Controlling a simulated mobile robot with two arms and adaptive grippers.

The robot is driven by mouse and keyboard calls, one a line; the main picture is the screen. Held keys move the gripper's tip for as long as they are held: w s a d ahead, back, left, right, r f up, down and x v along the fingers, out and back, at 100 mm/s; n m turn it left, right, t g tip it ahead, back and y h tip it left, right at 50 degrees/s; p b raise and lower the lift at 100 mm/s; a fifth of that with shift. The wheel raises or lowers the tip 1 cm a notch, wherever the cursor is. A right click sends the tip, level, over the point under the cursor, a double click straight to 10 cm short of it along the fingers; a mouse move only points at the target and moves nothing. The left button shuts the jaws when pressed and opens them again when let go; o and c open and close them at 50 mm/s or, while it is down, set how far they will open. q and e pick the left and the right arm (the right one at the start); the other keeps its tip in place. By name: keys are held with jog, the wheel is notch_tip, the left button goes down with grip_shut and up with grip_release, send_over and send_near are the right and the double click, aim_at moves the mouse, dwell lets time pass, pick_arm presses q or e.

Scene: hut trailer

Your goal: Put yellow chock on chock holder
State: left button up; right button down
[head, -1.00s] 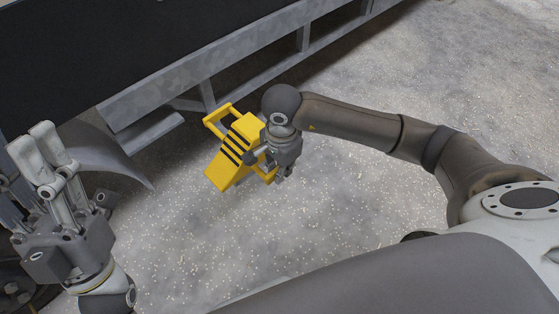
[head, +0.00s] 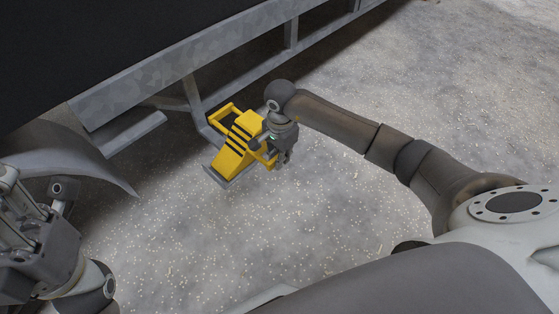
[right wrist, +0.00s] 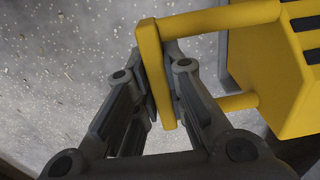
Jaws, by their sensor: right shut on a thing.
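The yellow chock (head: 237,140) with black stripes is tilted beside the trailer's lower frame. A grey metal bracket, which looks like the chock holder (head: 215,177), shows at its lower-left edge; the chock hides most of it. I cannot tell whether they touch. My right gripper (head: 274,158) is at the chock's right side. In the right wrist view my right gripper (right wrist: 160,88) is shut on the chock's yellow side handle (right wrist: 153,55), with the chock body (right wrist: 285,80) to the right. My left gripper (head: 30,215) is at the left edge, partly cut off and away from the chock.
The galvanised trailer rail (head: 215,62) runs diagonally above the chock, under the dark trailer side (head: 90,50). A grey step-like plate (head: 128,132) and a curved mudguard (head: 75,155) are to the left. The speckled floor (head: 300,220) is clear in front.

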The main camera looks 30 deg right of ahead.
jog(key=shift+f, duration=0.1)
jog(key=shift+f, duration=0.15)
jog(key=c, duration=1.5)
grip_release()
